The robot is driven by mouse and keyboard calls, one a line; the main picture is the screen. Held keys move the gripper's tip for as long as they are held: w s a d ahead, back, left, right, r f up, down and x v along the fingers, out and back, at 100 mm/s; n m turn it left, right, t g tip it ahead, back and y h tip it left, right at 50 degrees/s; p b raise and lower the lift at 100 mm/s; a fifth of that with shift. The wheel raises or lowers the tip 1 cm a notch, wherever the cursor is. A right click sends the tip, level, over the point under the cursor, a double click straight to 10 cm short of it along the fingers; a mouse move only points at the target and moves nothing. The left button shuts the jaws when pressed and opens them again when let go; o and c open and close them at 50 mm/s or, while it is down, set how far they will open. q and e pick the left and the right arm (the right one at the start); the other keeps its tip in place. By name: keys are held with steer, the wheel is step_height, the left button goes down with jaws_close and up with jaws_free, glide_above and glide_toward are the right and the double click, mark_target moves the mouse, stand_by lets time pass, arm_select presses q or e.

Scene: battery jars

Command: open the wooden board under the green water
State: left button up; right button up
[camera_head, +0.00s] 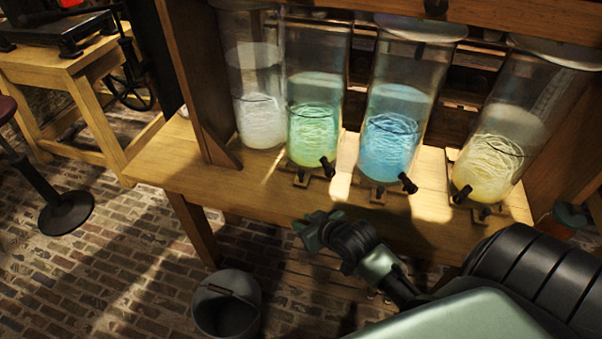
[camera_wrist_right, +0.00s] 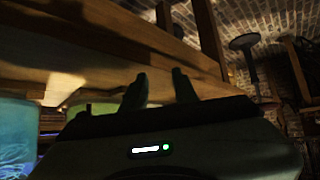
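The jar of green water (camera_head: 314,133) stands on the wooden bench, second from the left in the head view. The small wooden board (camera_head: 299,182) lies low in front of it, with a dark knob; a black tap (camera_head: 327,167) sits at the jar's base. The board looks flush with the bench top. My right gripper (camera_head: 310,229) is in front of the bench edge, apart from the board and just below it in the picture. In the right wrist view its two fingers (camera_wrist_right: 161,88) stand apart with nothing between them. My left gripper is not in view.
Jars of whitish (camera_head: 260,122), blue (camera_head: 388,145) and yellow (camera_head: 489,165) water share the bench (camera_head: 193,180). Similar small boards lie before the blue and yellow jars. A grey bucket (camera_head: 227,304) and a stool (camera_head: 66,213) stand on the brick floor.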

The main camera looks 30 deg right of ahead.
mark_target(303, 174)
steer(key=w+d+r+t, duration=0.1)
steer(key=w+d, duration=0.1)
steer(key=w+d+r+m+t, duration=0.1)
steer(key=w+d, duration=0.2)
steer(key=w+d+r+t+h, duration=0.1)
steer(key=w+d, duration=0.1)
steer(key=shift+w+d+r, duration=0.1)
steer(key=shift+w+d, duration=0.2)
steer(key=shift+d, duration=0.1)
steer(key=shift+m, duration=0.3)
steer(key=x, duration=0.6)
steer(key=shift+w+d+r, duration=0.1)
steer(key=shift+w+d, duration=0.05)
steer(key=shift+w, duration=0.35)
steer(key=shift+w+b, duration=0.3)
steer(key=shift+w, duration=0.1)
steer(key=shift+c, duration=0.3)
jaws_close()
